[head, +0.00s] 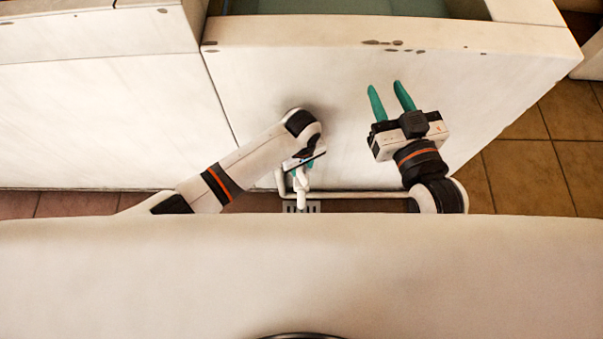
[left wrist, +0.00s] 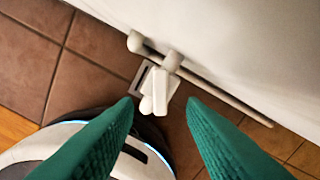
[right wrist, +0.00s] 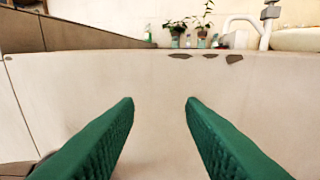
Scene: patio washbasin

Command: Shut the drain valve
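The white drain valve (head: 301,188) sits low at the foot of the basin wall on a thin pipe. In the left wrist view the valve's pale handle (left wrist: 160,92) shows ahead, framed between the fingertips. My left gripper (head: 304,168) points down above the valve; in the head view my arm partly hides it. Its green fingers (left wrist: 161,101) are apart with nothing held, and I cannot tell the exact gap to the handle. My right gripper (head: 386,86) is raised in front of the basin wall, open and empty; its spread fingers (right wrist: 161,100) face the wall.
The pale basin (head: 480,70) fills the back, with chipped spots near its rim. A white pipe (left wrist: 225,93) runs along the wall foot. A floor grate (left wrist: 146,76) lies beneath the valve. Potted plants (right wrist: 200,25) and a tap (right wrist: 262,25) stand beyond the rim.

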